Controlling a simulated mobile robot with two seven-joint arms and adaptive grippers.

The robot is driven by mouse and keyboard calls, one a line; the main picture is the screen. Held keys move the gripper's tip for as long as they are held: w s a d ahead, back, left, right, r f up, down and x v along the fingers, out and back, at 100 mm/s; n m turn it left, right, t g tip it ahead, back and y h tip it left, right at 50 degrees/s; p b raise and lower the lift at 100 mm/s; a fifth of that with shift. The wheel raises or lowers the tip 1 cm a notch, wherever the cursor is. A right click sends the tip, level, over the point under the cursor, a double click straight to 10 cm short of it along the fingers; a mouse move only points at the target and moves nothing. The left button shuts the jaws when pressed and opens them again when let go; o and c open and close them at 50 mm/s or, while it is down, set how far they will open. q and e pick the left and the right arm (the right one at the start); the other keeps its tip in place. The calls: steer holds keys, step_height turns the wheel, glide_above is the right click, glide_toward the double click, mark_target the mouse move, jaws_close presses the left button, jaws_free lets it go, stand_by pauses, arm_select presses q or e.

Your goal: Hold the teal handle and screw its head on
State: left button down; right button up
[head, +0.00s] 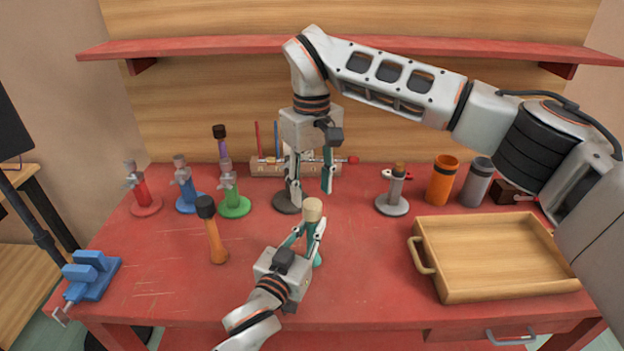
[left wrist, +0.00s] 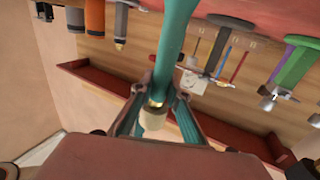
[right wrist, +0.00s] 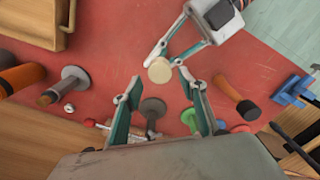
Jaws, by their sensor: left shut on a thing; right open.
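My left gripper (head: 306,232) is shut on the teal handle (head: 317,258), which stands about upright above the red table. A pale cream head (head: 313,210) sits at the handle's top, just above the fingers. In the left wrist view the cream head (left wrist: 152,117) and teal handle (left wrist: 176,40) show a thin brass band between them; I cannot tell how tight the joint is. My right gripper (head: 311,190) is open and empty, pointing down behind and above the head. In the right wrist view the cream head (right wrist: 160,70) lies beyond the open fingers.
A dark grey stand (head: 285,203) is under the right gripper. Red (head: 145,206), blue and green stands are left, with an orange-handled mallet (head: 215,240) nearer. A wooden tray (head: 424,290) and orange cup (head: 441,183) are right. A blue vise (head: 90,275) is front left.

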steer(key=n, duration=0.7)
steer(key=shift+r, duration=0.25)
steer(key=n, duration=0.7)
steer(key=shift+r, duration=0.2)
steer(key=n, duration=0.3)
steer(key=shift+a+r+n, duration=0.1)
steer(key=shift+n, duration=0.3)
steer(key=n, duration=0.3)
steer(key=shift+s+r+n, duration=0.1)
steer(key=shift+n, duration=0.3)
steer(key=n, duration=0.7)
steer(key=shift+r, duration=0.2)
steer(key=n, duration=0.5)
steer(key=shift+r, duration=0.15)
steer(key=n, duration=0.5)
steer(key=shift+r+n, duration=0.2)
steer(key=shift+n, duration=0.1)
steer(key=n, duration=0.7)
steer(key=shift+r, duration=0.2)
steer(key=n, duration=0.5)
steer(key=shift+r, duration=0.2)
